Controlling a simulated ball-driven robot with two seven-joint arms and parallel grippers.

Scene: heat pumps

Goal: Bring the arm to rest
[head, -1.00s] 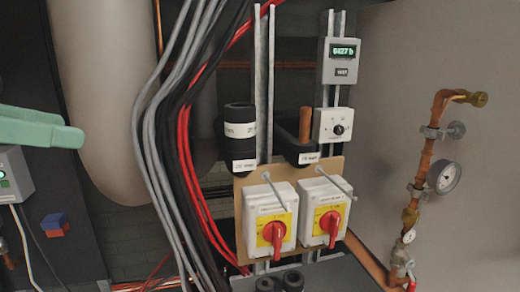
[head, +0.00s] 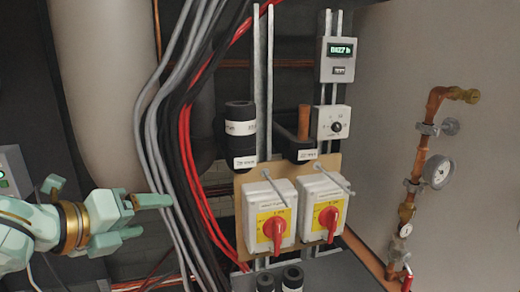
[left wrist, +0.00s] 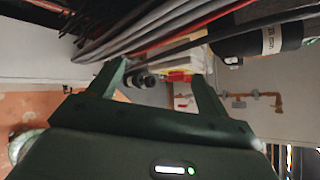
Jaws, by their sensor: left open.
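My left gripper (head: 152,216) comes in from the left in the head view, pale green with a brass-coloured ring at its wrist. Its two fingers point right and stand apart, with nothing between them. In the picture it lies left of the two switches, its upper fingertip by the grey cables. In the left wrist view the open fingers (left wrist: 160,68) show dark green, with a black cylinder and the cables beyond them. My right gripper is in neither current view.
Grey, black and red cables (head: 155,120) run down beside the gripper. Two red-handled switches (head: 270,222) are on a tan board (head: 240,190). Black insulated pipe ends (head: 238,130) stand above. A copper pipe (head: 417,170) with a gauge (head: 438,172) is on the right wall.

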